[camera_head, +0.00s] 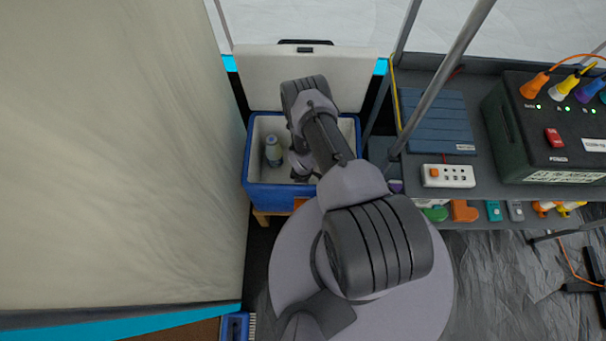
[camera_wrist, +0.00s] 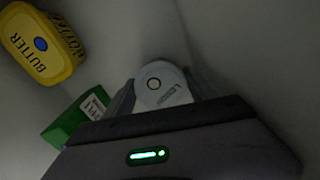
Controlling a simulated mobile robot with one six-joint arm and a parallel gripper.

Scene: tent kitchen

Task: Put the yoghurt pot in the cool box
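The cool box (camera_head: 262,195) is blue with a white inside, and its lid (camera_head: 260,75) stands open at the back. My gripper (camera_head: 298,178) reaches down into the box; its fingertips are mostly hidden in the head view. In the wrist view my gripper (camera_wrist: 163,90) has a finger on each side of a round white pot top, which I take as the yoghurt pot (camera_wrist: 160,84). Both fingers look pressed against it. I cannot tell whether the pot touches the box floor.
A tent wall (camera_head: 110,150) stands close on the left. A shelf with a power station (camera_head: 550,125) is on the right.

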